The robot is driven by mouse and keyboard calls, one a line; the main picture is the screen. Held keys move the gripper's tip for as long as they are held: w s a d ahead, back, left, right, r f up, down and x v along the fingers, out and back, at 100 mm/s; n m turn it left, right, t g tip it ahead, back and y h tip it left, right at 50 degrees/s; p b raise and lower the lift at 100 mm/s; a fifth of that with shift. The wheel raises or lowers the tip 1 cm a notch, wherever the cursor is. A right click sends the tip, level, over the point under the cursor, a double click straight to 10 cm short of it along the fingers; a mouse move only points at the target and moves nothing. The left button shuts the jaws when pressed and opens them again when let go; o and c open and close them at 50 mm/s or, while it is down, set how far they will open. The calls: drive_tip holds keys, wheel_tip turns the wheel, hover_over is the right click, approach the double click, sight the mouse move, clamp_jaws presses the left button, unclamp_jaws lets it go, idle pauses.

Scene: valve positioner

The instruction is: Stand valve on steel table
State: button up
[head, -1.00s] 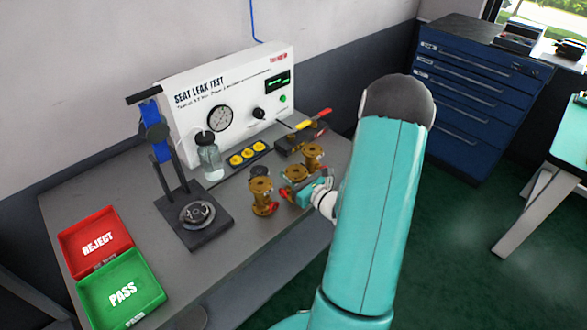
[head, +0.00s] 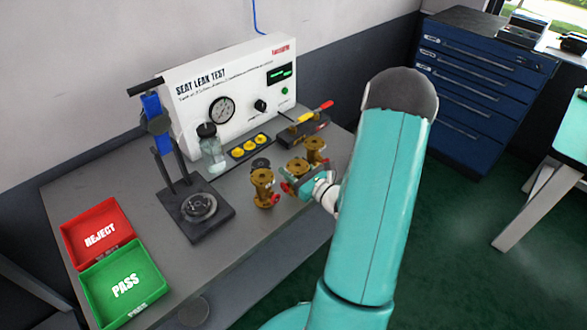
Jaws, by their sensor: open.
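Three brass flanged valves stand close together on the steel table (head: 185,262). The front-left valve (head: 263,186) is upright with a red part low on its side. The middle valve (head: 297,167) is partly hidden by my gripper. The back-right valve (head: 315,149) is upright. My gripper (head: 291,179) is open, low in front of the middle valve and to the right of the front-left one. I cannot tell whether its fingers are around the middle valve or touching it.
The seat leak test panel (head: 232,95) stands behind. A black clamp fixture (head: 197,208) with a blue handle is left of the valves. A jar (head: 210,150) and yellow caps (head: 250,146) stand behind them. Red reject (head: 99,234) and green pass (head: 124,284) trays sit at the left.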

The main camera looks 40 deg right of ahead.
drive_tip(key=s, duration=1.2)
drive_tip(key=w+a+r+n+g+y, duration=0.1)
drive_tip(key=a+r+n+g+y, duration=0.25)
drive_tip(key=a+n, duration=0.35)
drive_tip(key=w+a+r+n+g+y, duration=0.1)
drive_tip(key=a+r+n+g+y, duration=0.35)
drive_tip(key=a, duration=0.45)
drive_tip(key=w+a+r+n+g+y, duration=0.1)
drive_tip(key=a+r+n+g+y, duration=0.15)
drive_tip(key=a+n+g, duration=0.45)
drive_tip(key=s+a+r+n+t+h, duration=0.1)
drive_tip(key=s+a+r+n+h, duration=0.2)
drive_tip(key=r+n+h, duration=0.2)
drive_tip(key=s+a+r+n+t+h, duration=0.1)
drive_tip(key=s+a+r+n+h, duration=0.2)
drive_tip(key=n, duration=0.9)
wheel_tip(320, 180, up, 4)
drive_tip(key=a+h, duration=0.1)
drive_tip(key=h, duration=0.2)
drive_tip(key=shift+s+t, duration=0.25)
drive_tip(key=shift+t, duration=0.05)
